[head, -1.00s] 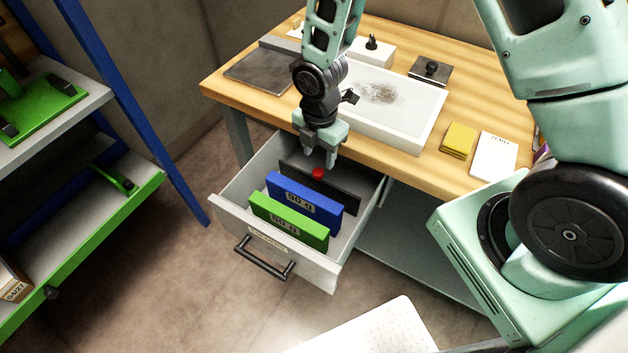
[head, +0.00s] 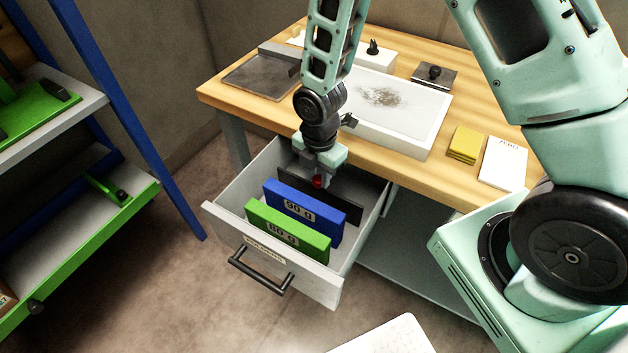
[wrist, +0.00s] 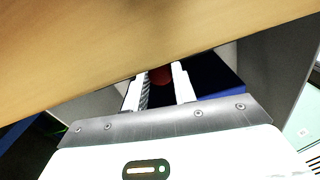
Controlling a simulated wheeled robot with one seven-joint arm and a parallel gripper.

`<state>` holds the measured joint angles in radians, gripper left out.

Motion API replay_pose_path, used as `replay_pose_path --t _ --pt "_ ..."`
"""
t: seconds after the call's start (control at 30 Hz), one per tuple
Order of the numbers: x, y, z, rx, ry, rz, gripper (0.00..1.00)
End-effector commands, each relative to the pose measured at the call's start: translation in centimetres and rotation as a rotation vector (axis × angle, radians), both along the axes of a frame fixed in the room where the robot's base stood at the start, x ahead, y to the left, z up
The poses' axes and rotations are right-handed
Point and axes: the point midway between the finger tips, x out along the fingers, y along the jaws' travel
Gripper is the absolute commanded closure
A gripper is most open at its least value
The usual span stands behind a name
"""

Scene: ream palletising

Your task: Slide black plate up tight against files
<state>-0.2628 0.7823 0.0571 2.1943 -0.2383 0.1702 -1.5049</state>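The black plate (head: 345,200) stands upright in the open drawer, behind the files, with a red knob (head: 318,181) at its top. The blue file (head: 330,221) marked 90 g stands in front of the plate, a narrow gap between them. The green file (head: 310,248) marked 80 g stands in front of the blue one. My gripper (head: 318,178) is down at the knob. In the wrist view its two fingers (wrist: 163,88) are on either side of the red knob (wrist: 160,76); I cannot tell if they press on it. The table edge hides the fingertips partly.
The drawer (head: 228,208) is pulled out under the wooden table (head: 215,92), whose edge is close to my gripper. A white tray (head: 395,140), yellow pad (head: 465,143) and white pad (head: 503,162) lie on top. A blue and green shelf (head: 110,235) stands left.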

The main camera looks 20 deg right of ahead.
Motion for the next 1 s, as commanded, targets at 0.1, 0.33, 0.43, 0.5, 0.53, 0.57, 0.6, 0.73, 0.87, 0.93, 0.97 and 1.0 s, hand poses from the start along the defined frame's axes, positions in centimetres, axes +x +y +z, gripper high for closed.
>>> replay_pose_path --t 0.1,0.33,0.43,0.5,0.53,0.57,0.6,0.73,0.87,0.93,0.97,1.0 --pt "0.0 0.0 0.0 0.0 0.001 0.0 0.96" --pt "0.0 0.0 0.0 0.0 0.001 0.0 0.96" --pt "0.0 0.0 0.0 0.0 0.001 0.0 0.96" --pt "-0.1 0.1 0.0 0.0 0.001 0.0 0.96" --pt "-0.1 0.1 0.0 0.0 0.001 0.001 0.96" --pt "-0.2 0.2 0.0 0.0 0.001 0.001 0.96" --pt "-0.3 0.3 0.0 0.0 0.001 0.001 0.96" --pt "-0.5 0.7 0.0 0.0 0.001 0.002 0.96" --pt "-0.8 1.2 0.0 0.0 0.0 0.001 0.96" --pt "-1.0 1.4 0.0 0.0 0.0 0.002 0.96" --pt "-1.1 1.5 0.0 0.0 0.0 0.002 0.96" --pt "-1.2 1.6 0.0 0.0 0.0 0.002 0.96"
